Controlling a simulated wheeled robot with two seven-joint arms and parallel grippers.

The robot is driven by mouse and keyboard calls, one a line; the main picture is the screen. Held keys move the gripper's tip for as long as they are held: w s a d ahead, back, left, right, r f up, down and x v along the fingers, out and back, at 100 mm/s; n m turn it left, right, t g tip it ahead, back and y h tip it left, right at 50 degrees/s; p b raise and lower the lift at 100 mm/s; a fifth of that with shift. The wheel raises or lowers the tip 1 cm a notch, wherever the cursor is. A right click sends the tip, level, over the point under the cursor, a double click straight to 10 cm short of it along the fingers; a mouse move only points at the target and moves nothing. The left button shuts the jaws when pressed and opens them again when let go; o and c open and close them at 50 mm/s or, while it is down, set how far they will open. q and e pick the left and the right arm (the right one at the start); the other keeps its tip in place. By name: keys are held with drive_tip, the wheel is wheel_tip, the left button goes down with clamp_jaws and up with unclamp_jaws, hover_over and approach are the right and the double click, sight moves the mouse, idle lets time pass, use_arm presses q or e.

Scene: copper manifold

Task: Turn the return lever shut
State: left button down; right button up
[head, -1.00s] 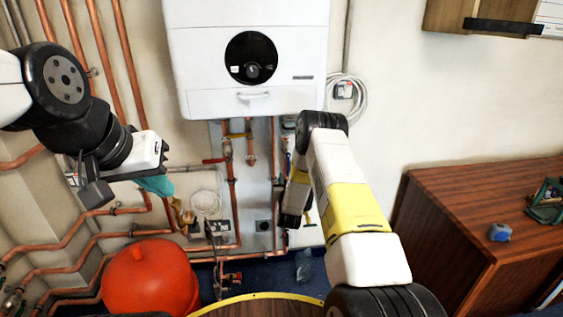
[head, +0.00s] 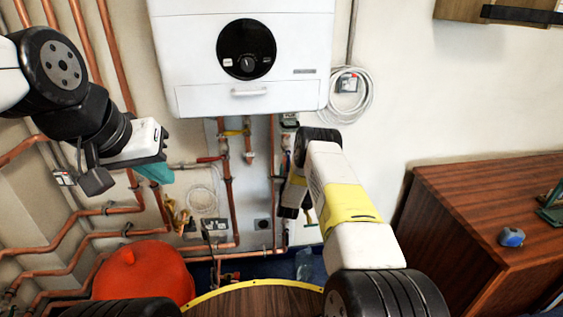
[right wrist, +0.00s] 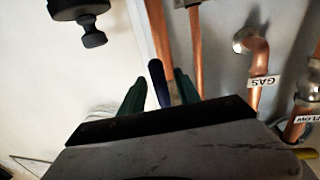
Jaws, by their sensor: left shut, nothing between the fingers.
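A dark blue lever handle (right wrist: 158,82) stands beside a copper pipe in the right wrist view; I take it for the return lever, though no label on it shows. My right gripper (right wrist: 158,92) is open, its two green fingers on either side of the blue handle with gaps showing. Whether a finger touches it I cannot tell. In the head view my right forearm hides the right fingers and the blue lever. My left gripper (head: 156,172), with teal fingertips, is shut and empty, in front of the pipes at the left.
A white boiler (head: 246,62) hangs above the pipes. A red lever (head: 210,159) and a yellow lever (head: 237,132) sit left of my right arm. A red vessel (head: 143,272) stands below left. A wooden cabinet (head: 490,190) carries a blue tape measure (head: 511,237).

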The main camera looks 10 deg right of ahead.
drive_tip(key=shift+w, duration=0.4)
clamp_jaws()
idle(1.2)
